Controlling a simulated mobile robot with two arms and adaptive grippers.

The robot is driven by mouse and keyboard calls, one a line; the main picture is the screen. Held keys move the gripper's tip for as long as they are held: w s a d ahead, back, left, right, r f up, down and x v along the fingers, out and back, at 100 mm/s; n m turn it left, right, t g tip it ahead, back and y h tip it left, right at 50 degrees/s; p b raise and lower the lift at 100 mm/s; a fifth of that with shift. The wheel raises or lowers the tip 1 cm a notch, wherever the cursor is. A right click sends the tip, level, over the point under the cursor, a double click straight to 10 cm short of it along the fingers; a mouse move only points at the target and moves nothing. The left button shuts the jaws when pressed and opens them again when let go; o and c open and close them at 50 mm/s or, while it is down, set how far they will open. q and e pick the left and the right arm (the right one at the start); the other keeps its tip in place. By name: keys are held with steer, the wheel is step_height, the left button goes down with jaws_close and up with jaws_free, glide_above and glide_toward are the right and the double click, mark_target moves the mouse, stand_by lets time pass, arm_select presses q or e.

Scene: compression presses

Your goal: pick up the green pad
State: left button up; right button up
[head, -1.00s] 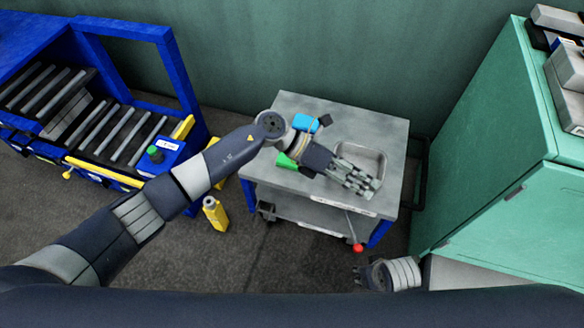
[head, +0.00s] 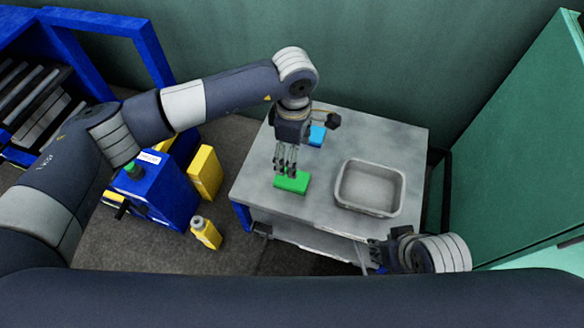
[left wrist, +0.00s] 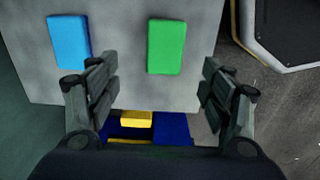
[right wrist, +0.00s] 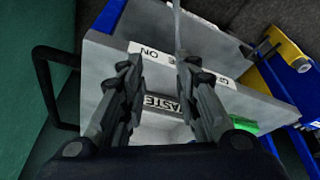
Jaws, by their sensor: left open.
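The green pad (head: 292,182) lies flat near the front left of the grey cart top. It also shows in the left wrist view (left wrist: 167,45), upper middle, right of the blue pad (left wrist: 69,42). My left gripper (head: 286,168) points down over the green pad in the head view, its tips close to it. In the left wrist view the left fingers (left wrist: 161,62) are wide apart with nothing between them. My right gripper (head: 376,254) is low by the cart's front edge. Its fingers (right wrist: 160,62) are apart and empty. A green piece (right wrist: 243,125) shows partly behind them.
The grey cart top (head: 400,125) also holds a metal tray (head: 341,190) at right and the blue pad (head: 317,135) behind my left gripper. A green cabinet (head: 530,160) is at right.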

arm_select(q)
glide_above(292, 181)
steer(key=w, duration=0.1)
step_height(292, 181, down, 4)
steer(key=shift+d+f+b, duration=0.1)
steer(key=shift+d+b, duration=0.05)
steer(key=shift+b, duration=0.2)
steer(key=shift+f, duration=0.5)
arm_select(e)
steer(key=w, duration=0.1)
steer(key=w+a+t, duration=0.1)
steer(key=w, duration=0.1)
steer(key=w+r+t, duration=0.1)
steer(key=shift+w+a+r+y, duration=0.1)
steer(key=shift+w+a+y, duration=0.1)
steer(key=shift+y, duration=0.1)
arm_select(q)
step_height(292, 181, down, 4)
steer(key=shift+s+f+b, duration=0.15)
steer(key=shift+f+b, duration=0.1)
steer(key=shift+b, duration=0.4)
steer(key=shift+f, duration=0.25)
steer(key=c, duration=0.9)
arm_select(e)
steer(key=w+a+r+t, duration=0.2)
steer(key=w+r+t, duration=0.1)
steer(key=w, duration=0.2)
steer(key=shift+w+r+t+y, duration=0.15)
steer(key=shift+w+t+y, duration=0.15)
steer(key=shift+w+y, duration=0.1)
